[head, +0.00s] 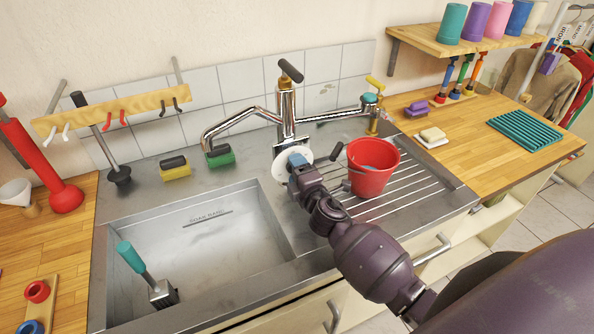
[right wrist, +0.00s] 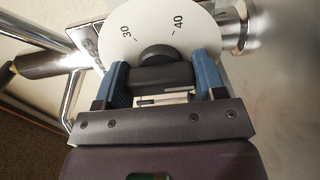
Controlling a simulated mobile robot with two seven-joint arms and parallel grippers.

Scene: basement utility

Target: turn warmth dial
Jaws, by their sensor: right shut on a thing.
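The warmth dial (head: 281,167) is a white disc on the front of the chrome mixer tap, below its upright column. In the right wrist view the dial (right wrist: 184,17) shows the marks 30 and 40, with a black knob (right wrist: 160,77) at its centre. My right gripper (head: 297,163) reaches the dial from the front. In the right wrist view its blue fingers (right wrist: 163,83) are on both sides of the knob bar, shut on it. The pointer position is hidden. My left gripper is not in view.
A red bucket (head: 370,176) stands on the ribbed drainer just right of my gripper. The chrome spout (head: 232,121) extends left over the sink (head: 205,245), which holds a teal-handled brush (head: 145,270). Sponges (head: 175,170) sit behind the sink. A wooden counter (head: 470,130) is at right.

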